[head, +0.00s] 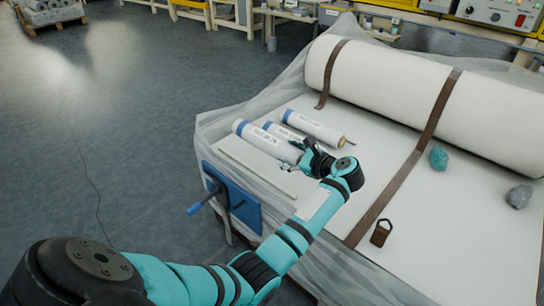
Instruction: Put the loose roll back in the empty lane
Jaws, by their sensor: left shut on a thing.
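Three white rolls with blue ends lie side by side on the white bed of the wrapped table: a front roll (264,142), a middle roll (283,131) and a back roll (316,129). My left gripper (307,156) is at the right end of the front roll and is shut on it. The gripper and wrist hide that end and part of the middle roll. I cannot make out an empty lane clearly. My right gripper is not in view.
A large white wadding roll (424,103) lies along the back, with brown straps (400,177) across the bed. A teal lump (438,158), a grey lump (519,196) and a brown tag (381,232) lie at right. A blue crank plate (232,200) is on the near side.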

